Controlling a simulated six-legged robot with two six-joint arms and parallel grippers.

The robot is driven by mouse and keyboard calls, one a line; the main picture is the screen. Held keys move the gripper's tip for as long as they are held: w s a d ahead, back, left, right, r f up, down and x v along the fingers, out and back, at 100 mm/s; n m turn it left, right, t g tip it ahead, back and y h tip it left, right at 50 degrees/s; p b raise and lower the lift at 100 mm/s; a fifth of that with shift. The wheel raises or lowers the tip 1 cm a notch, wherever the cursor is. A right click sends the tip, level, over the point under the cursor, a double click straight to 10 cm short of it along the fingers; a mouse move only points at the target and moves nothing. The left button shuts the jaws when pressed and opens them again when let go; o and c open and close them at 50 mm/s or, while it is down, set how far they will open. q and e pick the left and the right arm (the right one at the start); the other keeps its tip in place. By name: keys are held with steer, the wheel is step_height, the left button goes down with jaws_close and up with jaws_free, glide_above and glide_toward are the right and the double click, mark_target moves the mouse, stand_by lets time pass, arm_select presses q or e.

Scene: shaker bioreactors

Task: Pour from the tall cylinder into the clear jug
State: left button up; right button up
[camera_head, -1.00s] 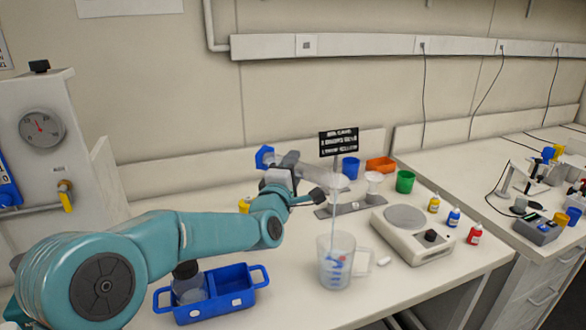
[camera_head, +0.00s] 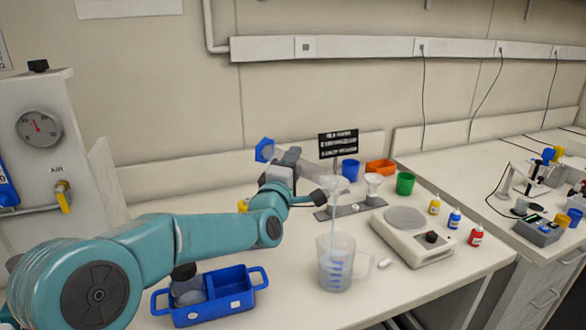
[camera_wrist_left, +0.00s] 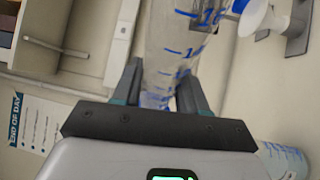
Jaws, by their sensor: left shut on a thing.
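The tall clear cylinder (camera_head: 310,174) is tipped over, its blue base (camera_head: 264,150) up at the left and its mouth lower at the right. My left gripper (camera_head: 303,186) is shut around it. The wrist view shows the cylinder (camera_wrist_left: 163,72), with blue graduation marks, between the fingers (camera_wrist_left: 160,92). The clear jug (camera_head: 338,262) stands upright on the bench below the mouth, its blue marks facing the camera and its handle at the right. The mouth is above the jug and apart from it. My right gripper does not show.
A blue tray (camera_head: 240,284) with handles is at the left front. A balance (camera_head: 412,238) stands right of the jug, with small bottles (camera_head: 455,217) beyond it. A black sign (camera_head: 338,144), a blue cup (camera_head: 350,169), a green cup (camera_head: 405,183) and an orange bin (camera_head: 380,166) stand behind.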

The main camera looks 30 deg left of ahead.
arm_select(q)
steer(key=shift+d+r+m, duration=0.1)
steer(key=shift+r+m, duration=0.15)
steer(key=shift+m, duration=0.05)
steer(key=shift+d+r+m+t+b, duration=0.1)
steer(key=shift+r+m+t+b, duration=0.3)
steer(key=shift+b, duration=0.1)
stand_by(1.5)
steer(key=shift+a+n+g, duration=0.25)
steer(key=shift+n+g, duration=0.25)
steer(key=shift+n, duration=0.5)
steer(key=shift+a+f+n+g+b, duration=0.15)
steer(key=shift+f+n+g+b, duration=0.15)
steer(key=shift+f+n+b, duration=0.5)
steer(key=shift+f+n+g+b, duration=0.35)
steer(key=shift+f+n, duration=0.25)
steer(key=shift+n, duration=0.5)
